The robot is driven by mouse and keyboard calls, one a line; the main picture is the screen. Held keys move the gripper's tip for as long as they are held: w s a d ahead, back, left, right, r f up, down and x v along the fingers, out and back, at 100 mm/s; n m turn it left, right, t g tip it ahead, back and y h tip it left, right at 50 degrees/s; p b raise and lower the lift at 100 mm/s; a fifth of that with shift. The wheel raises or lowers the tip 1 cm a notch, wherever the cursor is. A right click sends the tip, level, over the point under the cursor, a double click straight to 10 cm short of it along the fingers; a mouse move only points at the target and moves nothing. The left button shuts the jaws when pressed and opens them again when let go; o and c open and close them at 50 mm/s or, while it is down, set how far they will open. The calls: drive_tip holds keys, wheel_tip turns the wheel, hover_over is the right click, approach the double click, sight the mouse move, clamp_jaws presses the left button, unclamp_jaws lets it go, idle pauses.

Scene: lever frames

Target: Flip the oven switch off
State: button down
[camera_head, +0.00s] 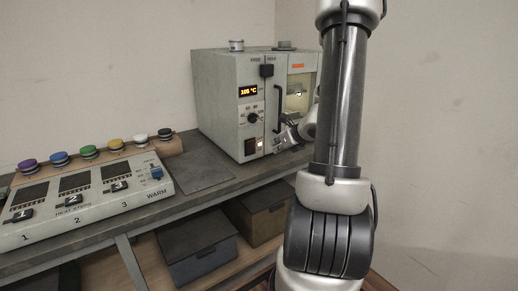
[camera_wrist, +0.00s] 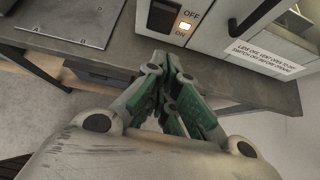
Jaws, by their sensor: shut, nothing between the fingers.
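The grey oven (camera_head: 228,100) stands on the bench, its display glowing orange with a reading that looks like 105 °C. Low on its front, the small lit switch (camera_head: 260,143) sits right of a black square panel.
A warming panel (camera_head: 90,205) with numbered levers and a row of coloured knobs stands left on the bench. A flat plate (camera_head: 190,178) lies before the oven. The oven door has a black handle (camera_head: 278,108). Lidded boxes (camera_head: 198,245) stand below.

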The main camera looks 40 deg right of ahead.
approach(253, 148)
drive_tip(key=shift+s+f+x, duration=0.1)
drive_tip(key=shift+f+x, duration=0.05)
drive_tip(key=shift+x, duration=0.8)
drive_tip(key=shift+s+f+x, duration=0.1)
drive_tip(key=shift+x, duration=0.8)
drive_tip(key=shift+s+f+x, duration=0.1)
drive_tip(key=shift+f+x, duration=0.05)
drive_tip(key=shift+x, duration=0.8)
drive_tip(key=shift+d, duration=0.15)
drive_tip(key=shift+w+r, duration=0.2)
drive_tip(key=shift+w, duration=0.2)
drive_tip(key=shift+r, duration=0.1)
